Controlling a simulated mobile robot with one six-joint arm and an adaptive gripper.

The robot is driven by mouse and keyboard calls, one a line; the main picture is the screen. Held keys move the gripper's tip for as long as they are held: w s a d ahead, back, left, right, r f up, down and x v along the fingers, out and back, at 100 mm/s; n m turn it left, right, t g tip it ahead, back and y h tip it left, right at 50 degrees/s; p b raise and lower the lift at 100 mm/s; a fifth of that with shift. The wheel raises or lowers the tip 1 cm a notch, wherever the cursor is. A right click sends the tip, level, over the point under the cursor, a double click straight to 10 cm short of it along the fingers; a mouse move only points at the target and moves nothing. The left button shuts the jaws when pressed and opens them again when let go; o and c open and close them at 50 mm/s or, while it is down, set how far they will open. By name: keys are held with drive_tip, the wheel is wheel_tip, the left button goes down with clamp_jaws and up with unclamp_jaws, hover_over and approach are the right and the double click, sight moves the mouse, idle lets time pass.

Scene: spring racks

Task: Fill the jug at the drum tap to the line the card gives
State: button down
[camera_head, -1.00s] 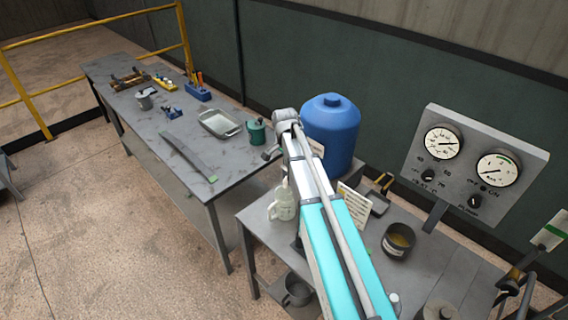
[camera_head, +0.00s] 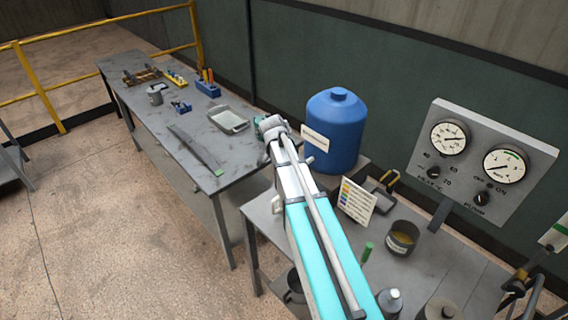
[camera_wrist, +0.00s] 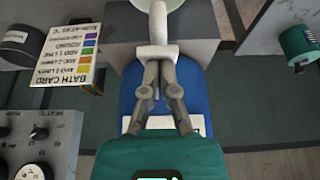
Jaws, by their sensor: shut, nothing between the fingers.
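The blue drum (camera_head: 334,135) stands on a support above the right bench, with a pale label (camera_head: 316,139). In the upside-down wrist view the drum (camera_wrist: 130,98) is behind my fingers. A white tap (camera_wrist: 157,25) sticks out in front of the grey stand. My gripper (camera_wrist: 158,68) is shut and empty, its fingertips close to the tap's crosspiece; contact cannot be told. A pale round shape, probably the jug (camera_wrist: 160,4), shows at the top edge, below the tap in reality. The bath card (camera_head: 356,201) has coloured rows and shows in the wrist view (camera_wrist: 66,55).
A gauge panel (camera_head: 485,155) with knobs stands at right. A dark pot (camera_head: 401,239) and a green-handled item (camera_head: 367,251) are on the right bench (camera_head: 440,262). The left bench (camera_head: 150,112) holds a tray (camera_head: 229,120), tools and a cup. Open floor lies at left.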

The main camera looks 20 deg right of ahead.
drive_tip(key=shift+a+f+h+b, duration=0.2)
drive_tip(key=shift+f+h+b, duration=0.2)
drive_tip(key=shift+h+b, duration=0.15)
drive_tip(key=shift+d, duration=0.15)
idle(4.8)
drive_tip(key=shift+r, duration=0.2)
drive_tip(key=shift+r+p, duration=0.65)
drive_tip(key=shift+p, duration=0.25)
